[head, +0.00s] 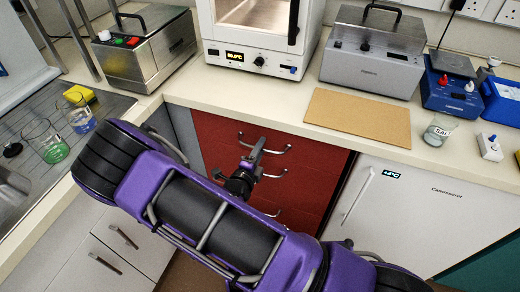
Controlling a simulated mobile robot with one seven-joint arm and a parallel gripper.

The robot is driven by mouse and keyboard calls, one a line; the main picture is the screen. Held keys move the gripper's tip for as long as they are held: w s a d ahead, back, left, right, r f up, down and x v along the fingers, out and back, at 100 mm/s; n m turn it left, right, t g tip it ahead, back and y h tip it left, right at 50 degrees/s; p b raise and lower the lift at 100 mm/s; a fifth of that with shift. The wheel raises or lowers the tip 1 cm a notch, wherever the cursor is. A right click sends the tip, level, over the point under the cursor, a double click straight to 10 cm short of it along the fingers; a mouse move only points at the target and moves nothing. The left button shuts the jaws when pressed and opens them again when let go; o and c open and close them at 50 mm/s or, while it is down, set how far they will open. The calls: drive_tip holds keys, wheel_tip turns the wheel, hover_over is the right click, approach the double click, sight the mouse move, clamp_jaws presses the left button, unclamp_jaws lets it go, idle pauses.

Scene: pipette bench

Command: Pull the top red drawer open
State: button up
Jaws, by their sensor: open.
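The top red drawer (306,149) is the uppermost of a stack of red drawers under the bench and looks closed. Its curved metal handle (277,151) runs across the front. My gripper (257,155) is in front of the drawers, its fingers overlapping the top handle in the picture. I cannot tell whether the fingers touch the handle or are around it. The jaws are open. My purple arm hides the lower left of the red drawers.
A white fridge (385,205) stands right of the drawers, and grey drawers (118,240) stand left. The worktop (280,112) above holds an oven (255,40), a brown board (358,117) and a salt jar (438,131). Glass beakers (45,142) stand by the sink.

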clamp_jaws()
idle(1.5)
